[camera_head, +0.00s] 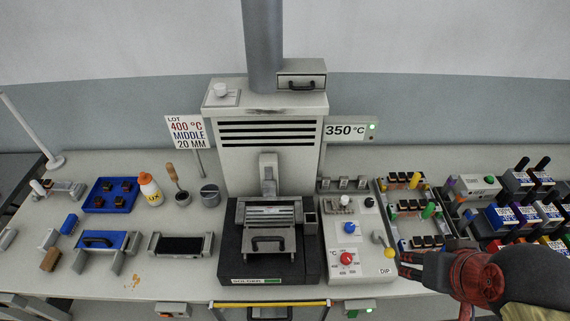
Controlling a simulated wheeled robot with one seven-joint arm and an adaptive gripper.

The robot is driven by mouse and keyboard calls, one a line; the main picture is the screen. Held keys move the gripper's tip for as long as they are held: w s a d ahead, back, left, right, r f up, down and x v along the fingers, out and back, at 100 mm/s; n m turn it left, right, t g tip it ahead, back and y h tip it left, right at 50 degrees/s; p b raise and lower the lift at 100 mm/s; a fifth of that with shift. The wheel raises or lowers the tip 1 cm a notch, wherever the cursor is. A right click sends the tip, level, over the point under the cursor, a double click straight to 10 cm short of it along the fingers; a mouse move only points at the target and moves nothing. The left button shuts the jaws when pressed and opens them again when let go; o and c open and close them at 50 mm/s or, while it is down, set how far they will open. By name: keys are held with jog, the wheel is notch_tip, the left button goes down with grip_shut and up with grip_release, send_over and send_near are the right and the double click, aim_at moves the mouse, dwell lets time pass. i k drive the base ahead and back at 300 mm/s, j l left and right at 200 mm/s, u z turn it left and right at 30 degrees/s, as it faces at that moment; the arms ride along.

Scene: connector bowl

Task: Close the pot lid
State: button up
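The solder pot is a black box (231,262) labelled SOLDER in the middle of the bench. Its grey lid (285,241) with a dark handle (268,243) lies toward the front of the pot top. Behind the lid, a shiny silvery strip (270,212) shows in the pot opening, so the lid does not cover it all. My gripper (403,265) is at the right, its dark fingers pointing left by the control panel's front right corner, well apart from the lid. Whether the fingers are open or shut is unclear.
A control panel (340,274) with knobs and a yellow-tipped lever (389,253) stands between the pot and my gripper. A grey hood (270,165) rises behind the pot. A dark tray (181,245) lies left of it. Racks of connectors (415,225) fill the right.

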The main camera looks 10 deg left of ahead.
aim_at(259, 240)
jog(key=j+u, duration=0.25)
jog(key=u, duration=0.25)
jog(key=j+u, duration=0.25)
jog(key=u, duration=0.2)
jog(key=l+u, duration=0.1)
jog(key=l, duration=0.3)
jog(key=k+l, duration=0.15)
jog(key=l, duration=0.3)
jog(key=u, duration=0.05)
